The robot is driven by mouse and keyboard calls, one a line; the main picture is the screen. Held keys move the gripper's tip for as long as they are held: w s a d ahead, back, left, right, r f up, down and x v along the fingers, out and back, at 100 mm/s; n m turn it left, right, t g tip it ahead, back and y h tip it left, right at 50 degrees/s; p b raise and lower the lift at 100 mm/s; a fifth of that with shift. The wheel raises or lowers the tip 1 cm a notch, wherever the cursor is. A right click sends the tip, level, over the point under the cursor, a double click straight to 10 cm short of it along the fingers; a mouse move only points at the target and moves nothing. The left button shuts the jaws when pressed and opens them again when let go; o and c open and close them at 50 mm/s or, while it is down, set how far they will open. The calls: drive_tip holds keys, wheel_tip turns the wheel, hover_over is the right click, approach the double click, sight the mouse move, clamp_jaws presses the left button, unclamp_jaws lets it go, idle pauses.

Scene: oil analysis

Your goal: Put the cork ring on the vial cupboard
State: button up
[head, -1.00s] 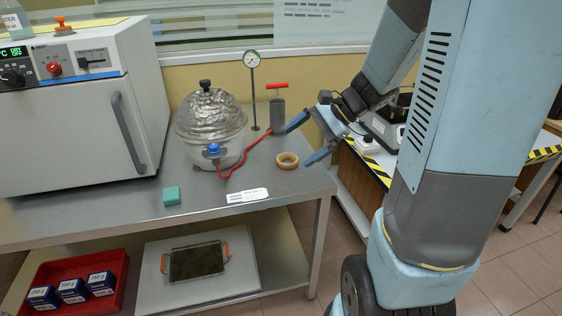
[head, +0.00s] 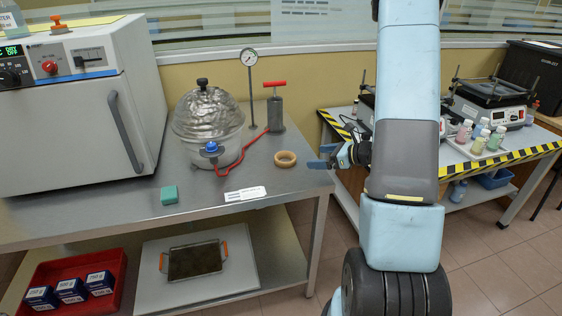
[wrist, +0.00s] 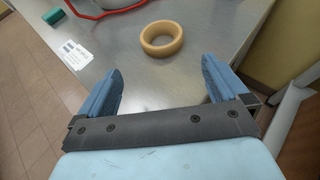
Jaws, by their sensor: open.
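The cork ring (head: 285,159) is a tan ring lying flat on the steel table near its right end. In the wrist view the ring (wrist: 161,39) lies beyond the fingertips, between their lines, with nothing touching it. My gripper (head: 322,157) is open and empty, to the right of the ring at the table's right edge. In the wrist view both blue fingers of my gripper (wrist: 165,78) are spread wide. My arm hides part of the area behind it. I cannot make out which furniture is the vial cupboard.
The steel table (head: 150,212) also holds a domed vessel (head: 208,125) with a red hose, a gauge stand (head: 250,90), a pump (head: 276,110), a green block (head: 169,195) and a white oven (head: 75,110). A striped table (head: 515,155) with bottles stands right.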

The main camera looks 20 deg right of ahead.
sight(289, 158)
drive_tip(key=x, duration=0.8)
drive_tip(key=shift+w+a+f, duration=0.2)
drive_tip(key=shift+w+a, duration=0.05)
drive_tip(key=shift+x, duration=2.3)
drive_tip(key=shift+w+d, duration=0.1)
drive_tip(key=shift+d, duration=0.05)
drive_tip(key=shift+c, duration=0.3)
drive_tip(key=c, duration=0.8)
drive_tip(key=shift+c, duration=0.2)
